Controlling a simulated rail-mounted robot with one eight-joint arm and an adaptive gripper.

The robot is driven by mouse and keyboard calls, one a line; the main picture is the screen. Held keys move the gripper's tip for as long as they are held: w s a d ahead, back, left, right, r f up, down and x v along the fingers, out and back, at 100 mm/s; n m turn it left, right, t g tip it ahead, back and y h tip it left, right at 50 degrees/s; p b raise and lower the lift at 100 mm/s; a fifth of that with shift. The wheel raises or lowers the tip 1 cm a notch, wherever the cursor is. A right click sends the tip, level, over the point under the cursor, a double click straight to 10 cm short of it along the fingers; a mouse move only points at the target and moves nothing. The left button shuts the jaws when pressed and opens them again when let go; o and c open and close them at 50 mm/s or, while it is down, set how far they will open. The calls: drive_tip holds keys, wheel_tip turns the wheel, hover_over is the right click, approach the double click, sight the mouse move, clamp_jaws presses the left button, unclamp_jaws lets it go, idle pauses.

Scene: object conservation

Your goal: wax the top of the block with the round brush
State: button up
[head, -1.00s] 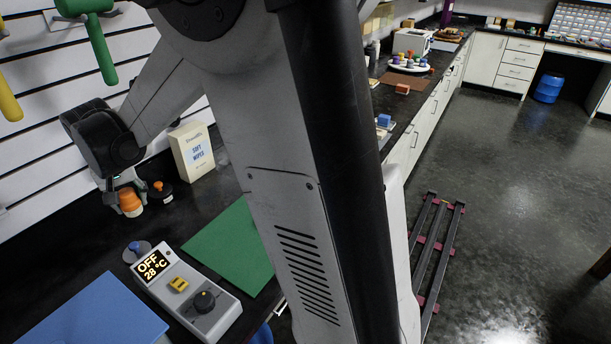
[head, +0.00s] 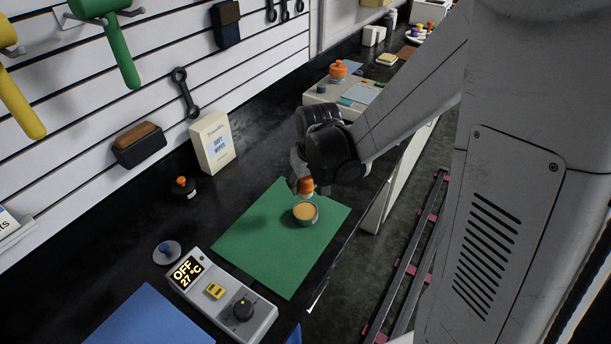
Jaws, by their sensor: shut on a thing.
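My gripper (head: 302,178) is shut on an orange-topped round brush (head: 306,187), its lower part pale. It holds the brush just above a small round tin (head: 312,221) of yellow-orange wax. Whether the brush touches the wax I cannot tell. The tin stands on the green mat (head: 275,250) on the dark bench. A second round piece with an orange knob and a black base (head: 183,187) stands on the bench to the left. I cannot make out for sure which thing is the block.
A soft wipes box (head: 212,142) stands at the wall. A control unit (head: 222,295) reading OFF, 27 °C and a blue mat (head: 145,318) lie in front. A pale case (head: 347,102) with small items is behind my gripper. Tools hang on the wall. The bench's near-right edge is close.

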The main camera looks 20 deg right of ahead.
sight(303, 207)
drive_tip(key=shift+f+b, duration=2)
drive_tip(key=shift+f, duration=1.1)
drive_tip(key=shift+s+f+b, duration=0.1)
drive_tip(key=shift+f+b, duration=0.45)
drive_tip(key=shift+b, duration=0.2)
drive_tip(key=shift+r, duration=0.1)
idle(0.5)
drive_tip(key=shift+r+p, duration=2.15)
drive_tip(key=shift+r, duration=1.3)
